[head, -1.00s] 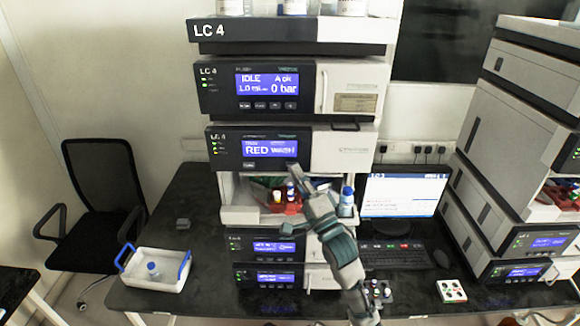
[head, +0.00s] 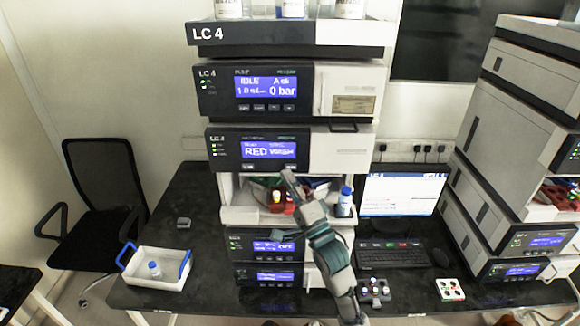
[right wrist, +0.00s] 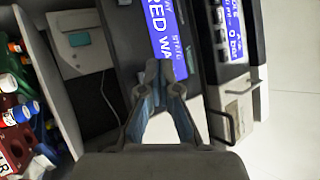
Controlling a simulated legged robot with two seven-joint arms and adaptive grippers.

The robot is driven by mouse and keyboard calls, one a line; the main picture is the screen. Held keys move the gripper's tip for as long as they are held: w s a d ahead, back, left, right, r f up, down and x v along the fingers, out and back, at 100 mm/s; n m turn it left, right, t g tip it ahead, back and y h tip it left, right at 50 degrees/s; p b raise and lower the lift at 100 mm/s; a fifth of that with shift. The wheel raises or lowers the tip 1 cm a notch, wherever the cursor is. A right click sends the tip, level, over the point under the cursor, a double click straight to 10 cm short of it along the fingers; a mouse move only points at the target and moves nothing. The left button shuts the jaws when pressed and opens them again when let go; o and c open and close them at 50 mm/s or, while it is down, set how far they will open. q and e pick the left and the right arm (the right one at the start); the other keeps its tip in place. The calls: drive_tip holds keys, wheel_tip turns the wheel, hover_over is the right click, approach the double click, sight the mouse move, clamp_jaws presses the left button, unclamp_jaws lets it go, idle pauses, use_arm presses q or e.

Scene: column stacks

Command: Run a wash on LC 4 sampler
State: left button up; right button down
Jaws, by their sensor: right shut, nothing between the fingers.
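The LC 4 stack's sampler module (head: 228,152) has a blue screen (head: 269,150) reading "RED WASH", with small buttons along the panel's lower edge. Its screen also shows in the right wrist view (right wrist: 162,28), turned sideways. My right gripper (head: 287,174) is just below the lower right part of this panel, with its fingers together and empty. In the right wrist view the closed fingertips (right wrist: 161,68) overlap the panel's edge beside the screen. I cannot tell whether they touch a button. My left gripper is out of view.
Below the sampler panel an open bay (head: 238,196) holds vials and a red rack (head: 276,206). A blue-capped bottle (head: 345,203) stands at its right. The pump module above shows "IDLE" and "0 bar" (head: 266,88). A white tray (head: 150,283), monitor (head: 402,193) and keyboard (head: 392,254) are on the bench.

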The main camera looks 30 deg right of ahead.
drive_tip(key=shift+d, duration=0.15)
drive_tip(key=s+a, duration=0.1)
drive_tip(key=s, duration=0.1)
drive_tip(key=s+a+p, duration=0.1)
drive_tip(key=s+a, duration=0.1)
drive_tip(key=shift+s, duration=0.1)
drive_tip(key=shift+d, duration=0.2)
idle(0.5)
drive_tip(key=shift+f, duration=0.1)
